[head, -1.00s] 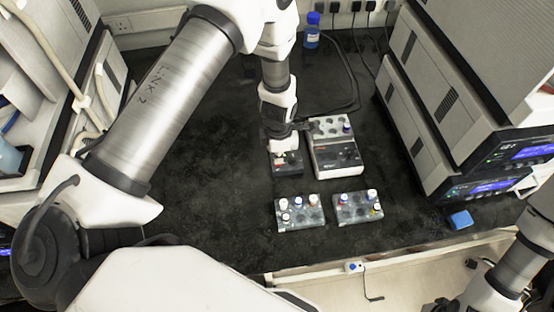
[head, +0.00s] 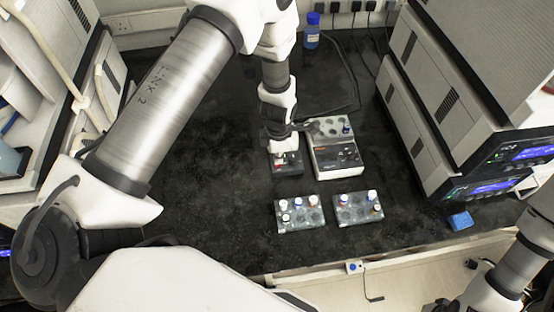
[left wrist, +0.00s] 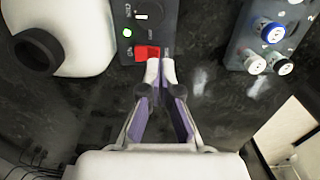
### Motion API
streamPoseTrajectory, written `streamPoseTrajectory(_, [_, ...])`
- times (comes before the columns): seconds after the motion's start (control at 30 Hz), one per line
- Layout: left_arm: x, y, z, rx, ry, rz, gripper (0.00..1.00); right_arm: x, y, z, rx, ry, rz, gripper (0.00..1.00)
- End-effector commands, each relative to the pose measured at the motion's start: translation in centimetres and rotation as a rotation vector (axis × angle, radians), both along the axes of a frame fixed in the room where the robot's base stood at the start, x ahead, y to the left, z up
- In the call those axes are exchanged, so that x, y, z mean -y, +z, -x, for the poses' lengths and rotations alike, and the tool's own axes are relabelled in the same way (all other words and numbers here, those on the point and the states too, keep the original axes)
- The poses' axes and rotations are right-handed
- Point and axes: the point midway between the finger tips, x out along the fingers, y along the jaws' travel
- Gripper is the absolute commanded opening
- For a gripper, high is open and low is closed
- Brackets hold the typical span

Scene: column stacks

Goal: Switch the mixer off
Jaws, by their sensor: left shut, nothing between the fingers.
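The mixer (head: 278,166) is a small dark box on the bench, mostly hidden by my left gripper in the head view. In the left wrist view its dark panel (left wrist: 150,8) shows a lit green light (left wrist: 127,32), a small knob and a red switch (left wrist: 147,52). My left gripper (left wrist: 160,70) is shut and empty. Its white fingertips are at the lower edge of the red switch; I cannot tell whether they press it. It also shows in the head view (head: 286,158). My right arm shows at the lower right of the head view, its fingers out of sight.
A white block device (head: 338,160) stands right beside the mixer. Two vial racks (head: 300,222) (head: 360,216) sit nearer the front edge. A blue-capped bottle (head: 312,40) stands behind, and a blue block (head: 460,220) lies right. Stacked instruments (head: 430,110) flank the bench.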

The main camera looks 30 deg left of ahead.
Motion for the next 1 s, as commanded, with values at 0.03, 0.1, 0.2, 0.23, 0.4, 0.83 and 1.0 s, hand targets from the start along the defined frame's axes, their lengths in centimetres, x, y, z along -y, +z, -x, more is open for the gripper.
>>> streamPoseTrajectory(0.03, [0.0, 0.0, 0.0, 0.0, 0.0, 0.0, 0.0, 0.0, 0.0, 0.0, 0.0, 0.0, 0.0, 0.0])
streamPoseTrajectory(0.1, [0.0, -0.1, 0.0, 0.0, 0.0, 0.0, 0.0, 0.0, -0.1, 0.0, 0.0, 0.0, 0.0, 0.0])
streamPoseTrajectory(0.2, [0.0, -0.3, 0.0, 0.0, 0.0, 0.0, 0.0, 0.0, -0.2, 0.0, 0.0, 0.0, 0.0, 0.0])
streamPoseTrajectory(0.23, [0.0, -0.4, 0.0, 0.0, 0.0, 0.0, 0.0, 0.0, -0.2, 0.0, 0.0, 0.0, 0.0, 0.0])
streamPoseTrajectory(0.4, [0.0, -0.6, 0.0, 0.0, 0.0, 0.0, 0.0, 0.0, -0.4, 0.0, 0.0, 0.0, 0.0, 0.0])
streamPoseTrajectory(0.83, [0.0, -1.3, 0.0, 0.0, 0.0, 0.0, 0.0, 0.0, -0.8, 0.0, 0.0, 0.0, 0.0, 0.0])
streamPoseTrajectory(1.0, [0.0, -1.5, 0.0, 0.0, 0.0, 0.0, 0.0, 0.0, -1.0, 0.0, 0.0, 0.0, 0.0, 0.0])
